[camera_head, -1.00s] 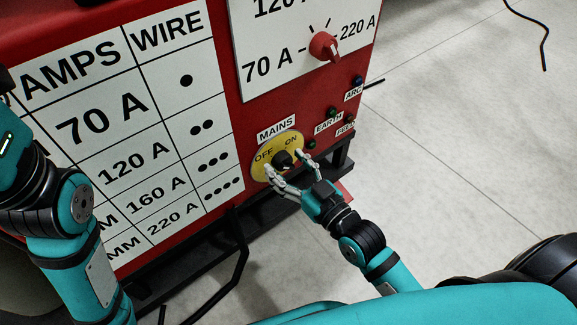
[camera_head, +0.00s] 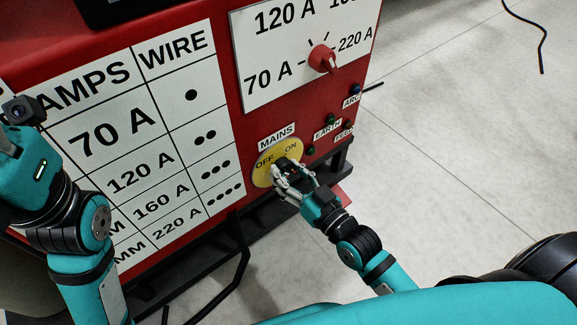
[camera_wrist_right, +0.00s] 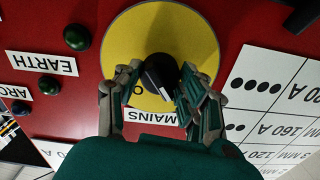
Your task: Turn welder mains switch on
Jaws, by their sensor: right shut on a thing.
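The mains switch is a black knob (camera_wrist_right: 158,70) on a round yellow plate (camera_head: 261,174) marked OFF at left and ON at right in the head view. The plate also shows in the right wrist view (camera_wrist_right: 130,35), where the scene is upside down. My right gripper (camera_head: 286,168) is shut on the knob, one finger on each side, in the right wrist view (camera_wrist_right: 160,76). The fingers hide much of the knob in the head view, and I cannot tell its exact pointing direction. My left arm is at the left edge, its fingers out of sight.
The red welder front (camera_head: 232,130) carries a wire table (camera_head: 165,75), a red current knob (camera_head: 322,58) and small indicator lamps right of the switch. A black rail (camera_head: 215,228) runs below.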

